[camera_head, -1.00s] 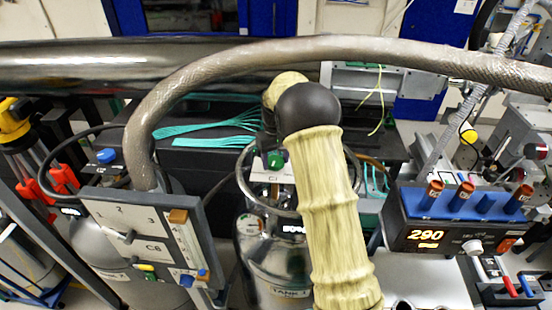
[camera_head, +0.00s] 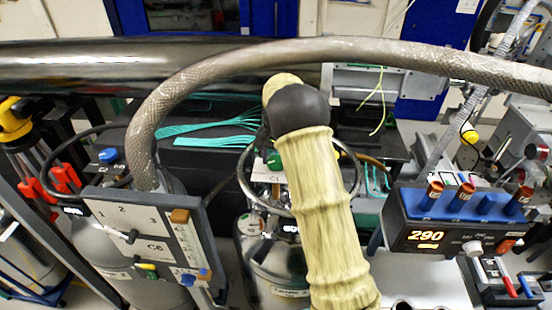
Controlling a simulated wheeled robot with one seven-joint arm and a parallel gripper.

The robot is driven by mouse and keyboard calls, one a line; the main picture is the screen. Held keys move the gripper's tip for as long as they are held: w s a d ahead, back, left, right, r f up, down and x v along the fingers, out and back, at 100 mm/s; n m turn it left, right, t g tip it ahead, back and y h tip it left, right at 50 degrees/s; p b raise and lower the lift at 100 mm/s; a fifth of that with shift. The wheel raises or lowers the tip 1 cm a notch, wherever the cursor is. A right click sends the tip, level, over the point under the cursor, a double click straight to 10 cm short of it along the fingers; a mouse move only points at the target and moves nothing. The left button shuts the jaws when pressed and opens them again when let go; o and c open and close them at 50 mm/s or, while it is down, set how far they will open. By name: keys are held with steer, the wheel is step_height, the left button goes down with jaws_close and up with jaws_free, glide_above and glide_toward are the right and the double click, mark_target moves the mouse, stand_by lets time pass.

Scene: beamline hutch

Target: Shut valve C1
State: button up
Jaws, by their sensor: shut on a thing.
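A green valve knob (camera_head: 274,160) shows over a white tag, whose small lettering I cannot read for sure, at the top of a steel tank (camera_head: 270,262). My arm in its pale yellow sleeve reaches up from the front, with a black wrist joint beside the knob. My gripper (camera_head: 263,142) is mostly hidden behind that joint; only a dark part shows at its left, at the knob. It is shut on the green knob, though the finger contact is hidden. The sleeve covers the right part of the knob and tank.
A thick braided hose (camera_head: 330,50) arches over the scene behind the wrist. A grey panel marked C6 (camera_head: 145,235) stands at the left. A blue-topped controller reading 290 (camera_head: 440,225) stands at the right. A metal ring (camera_head: 243,180) surrounds the tank top.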

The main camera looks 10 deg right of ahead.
steer(key=shift+r, duration=0.1)
stand_by(0.4)
steer(key=o, duration=1)
step_height(320, 180, up, 17)
steer(key=b, duration=0.3)
steer(key=shift+r, duration=0.15)
steer(key=s+f+n+t+b, duration=0.1)
steer(key=s+f+n, duration=0.1)
steer(key=s+f, duration=0.4)
steer(key=s+f+n, duration=0.2)
steer(key=s+f, duration=0.4)
steer(key=s, duration=0.7)
steer(key=s+f+n+t+b, duration=0.1)
steer(key=s+f+n, duration=0.1)
steer(key=s+f, duration=0.5)
steer(key=shift+s+t+b, duration=0.3)
steer(key=shift+s, duration=1.4)
